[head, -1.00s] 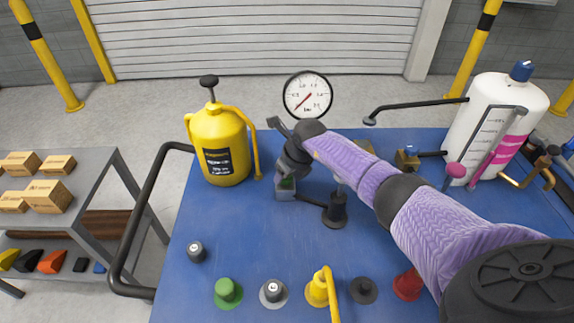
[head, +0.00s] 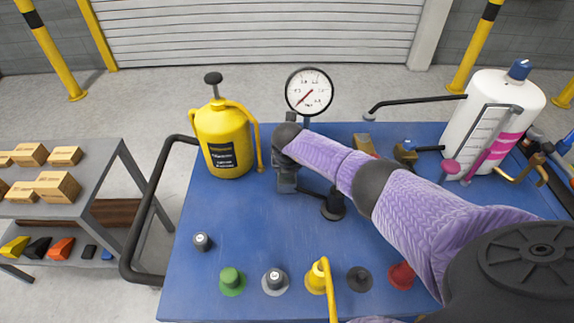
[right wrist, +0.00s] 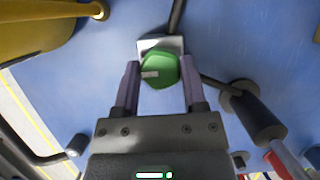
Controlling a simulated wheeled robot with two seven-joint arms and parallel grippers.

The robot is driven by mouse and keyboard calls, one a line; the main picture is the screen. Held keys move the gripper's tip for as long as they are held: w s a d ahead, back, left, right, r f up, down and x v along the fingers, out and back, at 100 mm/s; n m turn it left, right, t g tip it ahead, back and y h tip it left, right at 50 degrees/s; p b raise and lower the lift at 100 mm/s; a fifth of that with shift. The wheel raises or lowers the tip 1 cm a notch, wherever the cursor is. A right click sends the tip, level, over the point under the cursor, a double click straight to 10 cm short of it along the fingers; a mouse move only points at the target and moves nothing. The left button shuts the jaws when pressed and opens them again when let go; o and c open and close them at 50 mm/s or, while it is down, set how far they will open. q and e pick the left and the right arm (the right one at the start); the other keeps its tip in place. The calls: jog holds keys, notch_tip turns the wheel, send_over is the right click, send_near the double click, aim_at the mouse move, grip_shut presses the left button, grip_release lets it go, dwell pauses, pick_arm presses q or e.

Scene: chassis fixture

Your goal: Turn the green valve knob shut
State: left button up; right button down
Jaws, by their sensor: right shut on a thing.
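The green valve knob (right wrist: 160,71) shows in the right wrist view, with a pale mark on its left side. It sits on a light grey block (right wrist: 154,44) with dark pipes running from it. My right gripper (right wrist: 159,77) is shut on the knob, one finger on each side. In the head view my right gripper (head: 287,184) is over the valve in the middle of the blue table, and the gripper and wrist hide the knob there. The dial gauge (head: 309,92) stands behind the valve, its needle pointing to the lower left. My left gripper is out of view.
A yellow pump sprayer (head: 223,139) stands left of the valve. A black capped post (head: 333,205) is close on its right. Several knobs, including a green one (head: 232,282), line the blue table's (head: 260,230) front edge. A white tank (head: 492,122) stands at right.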

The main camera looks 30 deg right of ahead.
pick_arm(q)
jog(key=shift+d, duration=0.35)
pick_arm(e)
jog(key=shift+c, duration=0.7)
grip_release()
jog(key=shift+s+r+p, duration=0.1)
jog(key=shift+r+p, duration=0.2)
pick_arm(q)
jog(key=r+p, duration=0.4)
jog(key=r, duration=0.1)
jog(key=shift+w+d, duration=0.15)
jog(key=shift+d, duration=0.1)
pick_arm(e)
jog(key=v, duration=0.9)
jog(key=shift+a, duration=0.2)
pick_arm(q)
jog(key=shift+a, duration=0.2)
pick_arm(e)
jog(key=shift+s+r, duration=0.1)
